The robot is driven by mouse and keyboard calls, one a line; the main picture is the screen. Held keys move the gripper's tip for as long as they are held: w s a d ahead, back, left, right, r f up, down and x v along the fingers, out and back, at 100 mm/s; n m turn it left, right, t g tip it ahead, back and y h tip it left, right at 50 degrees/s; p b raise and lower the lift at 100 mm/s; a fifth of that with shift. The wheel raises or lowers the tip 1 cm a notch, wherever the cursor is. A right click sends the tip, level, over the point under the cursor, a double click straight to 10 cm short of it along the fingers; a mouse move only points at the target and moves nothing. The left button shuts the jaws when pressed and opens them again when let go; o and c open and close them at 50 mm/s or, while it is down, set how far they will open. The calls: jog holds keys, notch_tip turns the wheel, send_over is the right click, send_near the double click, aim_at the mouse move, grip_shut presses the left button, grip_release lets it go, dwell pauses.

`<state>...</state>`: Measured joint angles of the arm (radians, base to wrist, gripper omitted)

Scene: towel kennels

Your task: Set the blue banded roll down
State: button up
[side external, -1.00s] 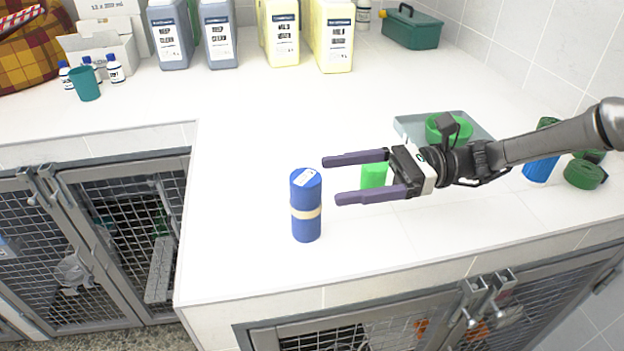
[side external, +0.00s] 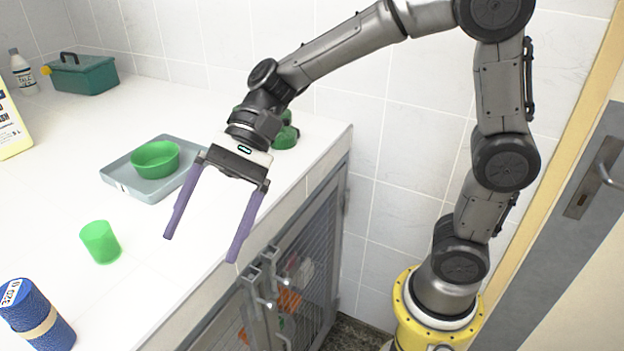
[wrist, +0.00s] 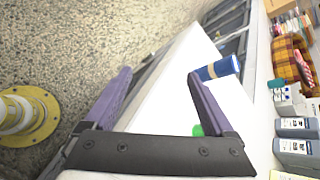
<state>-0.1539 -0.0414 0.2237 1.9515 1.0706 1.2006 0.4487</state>
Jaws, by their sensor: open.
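The blue roll (side external: 30,308) with a tan band and a white label stands on the white counter (side external: 60,205), at the lower left of the side view, its lower end cut off by the frame. It also shows in the wrist view (wrist: 219,68), beyond the right finger. My gripper (side external: 200,248) is open and empty, with its two purple fingers spread near the counter's front edge. It is well to the right of the roll and apart from it. In the wrist view my gripper (wrist: 159,73) has nothing between its fingers.
A green cup (side external: 100,242) stands between the roll and my gripper. A grey tray (side external: 118,181) with a green bowl (side external: 156,158) lies behind. A teal toolbox (side external: 82,75) is at the back. Wire kennel doors (side external: 310,262) are below the edge.

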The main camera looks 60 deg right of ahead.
jog(key=s+d+f+n+t+h, duration=0.1)
jog(key=s+d+n+t+h, duration=0.2)
jog(key=d, duration=0.8)
jog(key=s+d+f+n+t+h, duration=0.2)
jog(key=s+d+n+t+h, duration=0.1)
jog(key=s+d+n+h, duration=0.3)
jog(key=s+d+h, duration=0.2)
jog(key=s+d, duration=0.2)
jog(key=d, duration=0.2)
jog(key=shift+s+f, duration=0.15)
jog(key=shift+s, duration=0.05)
